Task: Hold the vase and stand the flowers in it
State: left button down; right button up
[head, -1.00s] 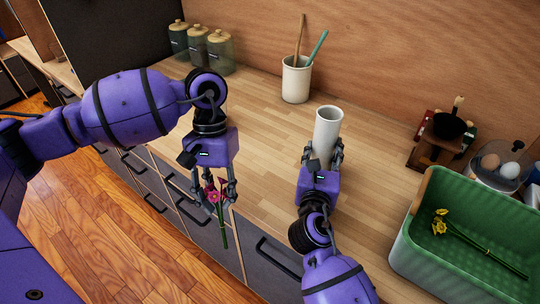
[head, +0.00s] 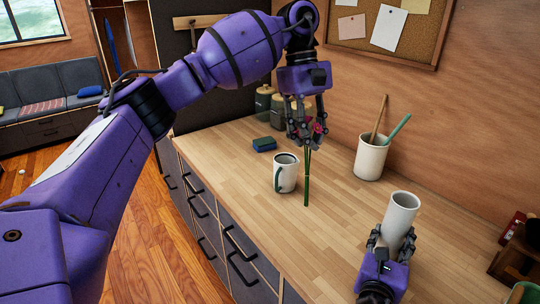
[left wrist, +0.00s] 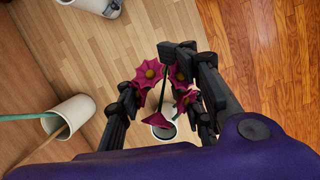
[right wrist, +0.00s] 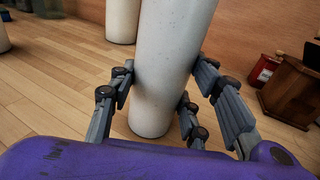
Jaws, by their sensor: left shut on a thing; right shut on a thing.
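My left gripper (head: 307,140) is shut on pink flowers (head: 318,127) and holds them above the counter. Their green stems (head: 307,180) hang down below the fingers, just right of a mug in the head view. The blossoms also show between the fingers in the left wrist view (left wrist: 149,73). The vase (head: 402,212) is a tall, pale, speckled cylinder at the lower right of the head view. My right gripper (head: 392,240) is shut around its lower part, one finger group each side. It fills the middle of the right wrist view (right wrist: 172,60). The flowers are apart from the vase.
A white mug (head: 284,174) stands close beside the stems. A utensil pot (head: 369,158) with two tools stands behind, near the wall. A blue-green sponge (head: 264,144) and glass jars (head: 264,105) are farther back. Counter (head: 335,230) between mug and vase is clear.

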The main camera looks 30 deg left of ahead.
pick_arm(q)
jog(key=w+d+r+n, duration=0.1)
jog(key=d+r+n, duration=0.2)
jog(key=d, duration=0.4)
jog(key=w+d+r+n+t, duration=0.1)
jog(key=d+r+n, duration=0.2)
jog(key=d, duration=0.5)
jog(key=w+d+r+n+t+y, duration=0.1)
jog(key=d+r+n, duration=0.2)
jog(key=d, duration=0.5)
jog(key=shift+r+n, duration=0.4)
jog(key=shift+r, duration=0.2)
jog(key=shift+a+f, duration=0.1)
jog(key=shift+f, duration=0.05)
jog(key=shift+f, duration=1.35)
jog(key=shift+f, duration=0.1)
jog(key=shift+f, duration=0.5)
jog(key=shift+f, duration=0.1)
jog(key=shift+f, duration=1.4)
